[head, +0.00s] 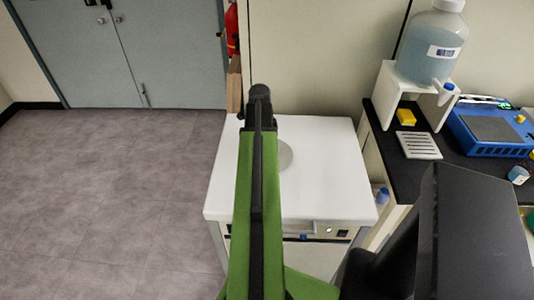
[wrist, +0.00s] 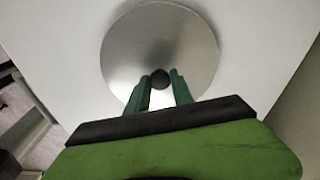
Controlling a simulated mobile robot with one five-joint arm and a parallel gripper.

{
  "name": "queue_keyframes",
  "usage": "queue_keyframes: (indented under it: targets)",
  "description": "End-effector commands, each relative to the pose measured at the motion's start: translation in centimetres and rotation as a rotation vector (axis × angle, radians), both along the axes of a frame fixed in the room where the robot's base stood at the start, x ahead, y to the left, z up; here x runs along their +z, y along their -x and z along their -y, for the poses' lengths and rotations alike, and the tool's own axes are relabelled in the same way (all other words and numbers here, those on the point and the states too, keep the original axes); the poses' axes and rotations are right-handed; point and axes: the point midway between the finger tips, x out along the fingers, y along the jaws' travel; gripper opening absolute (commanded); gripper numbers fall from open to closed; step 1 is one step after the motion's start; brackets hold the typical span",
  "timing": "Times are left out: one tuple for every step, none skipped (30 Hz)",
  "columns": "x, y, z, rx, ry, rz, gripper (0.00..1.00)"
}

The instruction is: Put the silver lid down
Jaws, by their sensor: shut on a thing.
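The silver lid (wrist: 125,50) is a round, shiny disc with a small black knob (wrist: 160,78) at its middle. It fills the upper middle of the wrist view, over a white surface. My gripper (wrist: 160,77) has its two green fingers shut on the knob, one on each side. In the head view, a grey edge of the lid (head: 286,156) shows to the right of my green arm. My arm hides the rest of the lid and the fingers there. I cannot tell whether the lid touches the white top (head: 325,165) or is just above it.
The white top belongs to a cabinet-like unit with a front panel (head: 300,229). To its right, a dark bench holds a large bottle (head: 430,48) on a white stand, a white rack (head: 418,146) and a blue device (head: 490,128). Open floor (head: 110,200) lies left.

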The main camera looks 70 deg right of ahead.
Motion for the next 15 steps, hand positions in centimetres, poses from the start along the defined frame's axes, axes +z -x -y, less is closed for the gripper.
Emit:
queue_keyframes:
  targets:
    - [0.03, 0.01, 0.01, 0.0, 0.0, 0.0, 0.0]
    - [0.14, 0.01, 0.01, 0.0, 0.0, 0.0, 0.0]
    - [0.18, 0.02, 0.01, 0.0, 0.0, 0.0, 0.0]
    - [0.19, 0.01, 0.01, 0.0, 0.0, 0.0, 0.0]
    - [0.19, 0.02, 0.01, 0.0, 0.0, 0.0, 0.0]
    - [0.12, 0.02, 0.01, 0.0, 0.0, 0.0, 0.0]
    - [-0.01, 0.03, 0.02, 0.0, 0.0, 0.0, 0.0]
    - [-0.15, 0.02, 0.01, 0.0, 0.0, 0.0, 0.0]
    - [-0.3, 0.03, 0.02, 0.0, 0.0, 0.0, 0.0]
    - [-0.19, 0.03, 0.02, 0.0, 0.0, 0.0, 0.3]
    - [-0.13, 0.03, 0.02, 0.0, 0.0, 0.0, 0.34]
    - [-0.12, 0.03, 0.02, 0.0, 0.0, 0.0, 0.4]
    - [-0.12, 0.03, 0.02, 0.0, 0.0, 0.0, 0.44]
    - [-0.12, 0.03, 0.02, 0.0, 0.0, 0.0, 0.47]
    - [-0.12, 0.04, 0.02, 0.0, 0.0, 0.0, 0.5]
